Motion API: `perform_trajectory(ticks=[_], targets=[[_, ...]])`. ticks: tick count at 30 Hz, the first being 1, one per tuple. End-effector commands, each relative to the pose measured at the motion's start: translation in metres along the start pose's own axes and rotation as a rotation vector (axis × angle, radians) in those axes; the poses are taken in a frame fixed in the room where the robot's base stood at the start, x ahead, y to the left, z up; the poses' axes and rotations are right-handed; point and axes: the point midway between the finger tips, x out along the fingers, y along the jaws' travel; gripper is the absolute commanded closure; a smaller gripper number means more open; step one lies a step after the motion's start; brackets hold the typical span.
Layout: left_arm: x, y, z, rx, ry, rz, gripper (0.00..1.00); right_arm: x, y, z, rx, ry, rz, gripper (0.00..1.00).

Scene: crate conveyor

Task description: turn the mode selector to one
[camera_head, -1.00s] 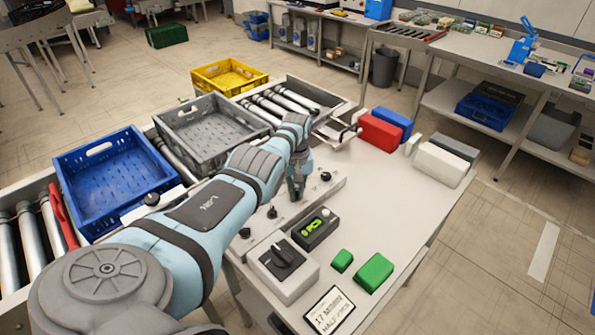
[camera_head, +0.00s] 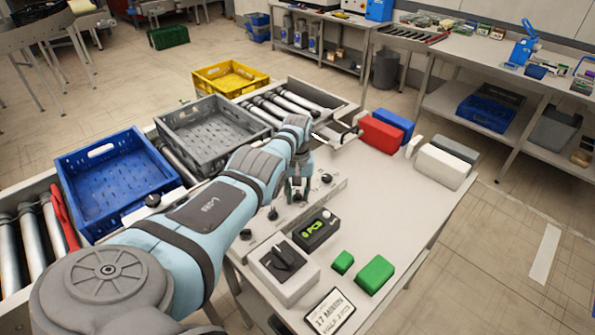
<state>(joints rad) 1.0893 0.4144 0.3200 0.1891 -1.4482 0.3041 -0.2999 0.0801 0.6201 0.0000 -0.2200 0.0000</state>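My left gripper (camera_head: 297,189) hangs pointing down over the long grey control panel (camera_head: 258,240) on the table. Its two fingers look spread apart, around or just above the panel's middle; whether a knob sits between them is hidden. Small black knobs stand on the panel: one (camera_head: 326,179) right of the gripper, one (camera_head: 272,213) and one (camera_head: 245,234) to its left. A white box with a large black rotary knob (camera_head: 283,257) stands in front of the panel. I cannot read which knob is the mode selector. My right gripper is not in view.
A black display box (camera_head: 315,230) shows green characters beside the white box. Green blocks (camera_head: 374,275) and a sign (camera_head: 330,312) lie at the table's front. Red (camera_head: 380,133), blue and white blocks stand at the back.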

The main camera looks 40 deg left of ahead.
Motion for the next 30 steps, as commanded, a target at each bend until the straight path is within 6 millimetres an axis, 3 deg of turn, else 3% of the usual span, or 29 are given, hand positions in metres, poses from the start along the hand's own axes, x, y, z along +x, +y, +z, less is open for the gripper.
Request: perform_trajectory(ticks=[8,11,18,21,30], targets=[[-0.013,0.000,-0.002,-0.002,0.004,0.002,0.71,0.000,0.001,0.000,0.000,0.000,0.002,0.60],[-0.031,0.000,-0.001,0.002,0.007,0.001,0.71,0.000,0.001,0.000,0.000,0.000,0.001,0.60],[-0.099,0.000,-0.001,0.000,0.004,0.002,0.71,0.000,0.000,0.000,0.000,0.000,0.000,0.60],[-0.114,0.000,0.000,0.000,0.001,0.001,0.71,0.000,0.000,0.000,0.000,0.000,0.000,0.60],[-0.120,0.000,0.000,0.000,0.000,0.000,0.71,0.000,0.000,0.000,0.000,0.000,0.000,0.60]])
